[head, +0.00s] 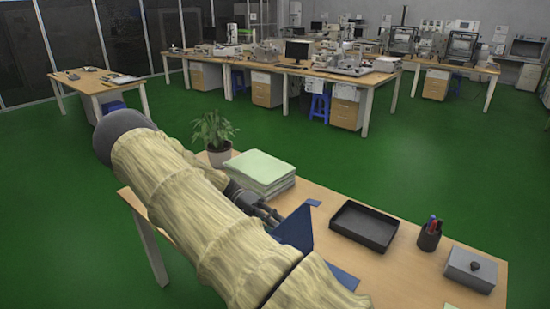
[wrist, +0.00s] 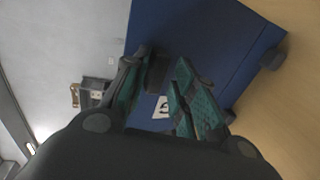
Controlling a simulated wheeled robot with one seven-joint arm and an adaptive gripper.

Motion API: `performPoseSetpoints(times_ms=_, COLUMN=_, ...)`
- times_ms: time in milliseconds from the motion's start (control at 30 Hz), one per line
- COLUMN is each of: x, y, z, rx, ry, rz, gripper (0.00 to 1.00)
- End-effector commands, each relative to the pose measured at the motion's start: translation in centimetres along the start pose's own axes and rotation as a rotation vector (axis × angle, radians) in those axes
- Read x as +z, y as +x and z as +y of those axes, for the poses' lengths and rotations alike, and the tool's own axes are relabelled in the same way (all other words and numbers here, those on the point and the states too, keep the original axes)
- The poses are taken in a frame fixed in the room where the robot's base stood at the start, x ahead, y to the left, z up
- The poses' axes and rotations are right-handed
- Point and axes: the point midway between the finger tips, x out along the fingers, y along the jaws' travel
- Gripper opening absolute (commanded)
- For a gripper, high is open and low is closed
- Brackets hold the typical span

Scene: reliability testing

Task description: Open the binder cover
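The blue binder lies on the near wooden table, partly hidden by my arm. In the head view a blue panel, seemingly its cover (head: 297,229), stands tilted up from the table. A flat blue part (head: 345,278) shows to its right. My gripper (head: 266,211) is at the left side of the raised panel. In the wrist view the blue binder (wrist: 195,35) fills the upper middle, and a white label (wrist: 161,106) shows between the fingers. My gripper (wrist: 160,66) has its green-padded fingers apart. Whether a finger touches the cover cannot be told.
A stack of pale green papers (head: 262,172) and a potted plant (head: 214,132) stand behind my gripper. A black tray (head: 364,226), a pen cup (head: 429,236) and a grey box (head: 470,268) stand to the right on the table (head: 405,266).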

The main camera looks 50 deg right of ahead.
Motion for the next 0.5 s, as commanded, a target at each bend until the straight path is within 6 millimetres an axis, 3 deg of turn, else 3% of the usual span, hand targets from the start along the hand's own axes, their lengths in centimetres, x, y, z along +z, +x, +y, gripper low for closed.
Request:
performPoseSetpoints(times_ms=33, x=0.40, y=0.49, z=-1.16, rx=-0.003, ry=-0.009, rz=-0.006, gripper=0.35)
performPoseSetpoints(times_ms=500, x=0.06, y=0.42, z=-0.54, rx=-0.003, ry=-0.005, rz=-0.007, gripper=0.38)
